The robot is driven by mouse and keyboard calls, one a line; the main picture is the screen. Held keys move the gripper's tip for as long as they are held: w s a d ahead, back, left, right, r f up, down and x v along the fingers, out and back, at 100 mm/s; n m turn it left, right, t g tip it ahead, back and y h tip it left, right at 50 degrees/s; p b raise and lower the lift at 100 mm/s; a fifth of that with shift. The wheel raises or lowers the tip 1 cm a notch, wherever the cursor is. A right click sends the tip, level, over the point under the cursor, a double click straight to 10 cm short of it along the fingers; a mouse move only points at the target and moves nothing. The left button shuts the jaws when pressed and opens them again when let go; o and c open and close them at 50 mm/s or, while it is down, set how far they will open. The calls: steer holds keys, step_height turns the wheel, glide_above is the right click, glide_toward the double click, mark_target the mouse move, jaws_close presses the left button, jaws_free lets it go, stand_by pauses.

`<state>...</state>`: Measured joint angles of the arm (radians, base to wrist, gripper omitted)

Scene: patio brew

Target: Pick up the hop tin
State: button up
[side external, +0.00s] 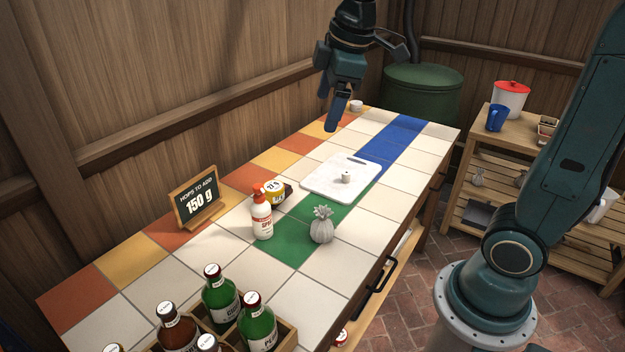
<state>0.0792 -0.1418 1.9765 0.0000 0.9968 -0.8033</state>
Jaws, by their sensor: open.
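My gripper (331,105) hangs over the far part of the tiled table, open and empty, with its fingers pointing down. A round container with a yellow rim and pale label (274,188) stands behind the red and white bottle (262,216), which partly hides it. It may be the hop tin, but I cannot read its label fully. A small pale cylinder (346,177) stands on the white cutting board (322,188). Another small pale round container (356,106) is at the table's far end. My gripper is apart from all of them.
A sign reading "HOPS TO ADD 150 g" (196,203) stands at the left. A wooden crate (288,336) of bottles is at the near end. White tiles right of the board are clear.

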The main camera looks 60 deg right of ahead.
steer(key=w+d+f+n+g, duration=0.15)
steer(key=w+n, duration=0.25)
steer(key=w, duration=0.4)
steer(key=n+g, duration=0.2)
steer(key=n, duration=0.8)
glide_above(274, 186)
step_height(274, 186, down, 20)
steer(key=shift+w+f, duration=0.1)
steer(key=shift+f, duration=4.2)
steer(key=shift+f, duration=0.1)
steer(key=shift+f, duration=2.5)
steer(key=c, duration=1.1)
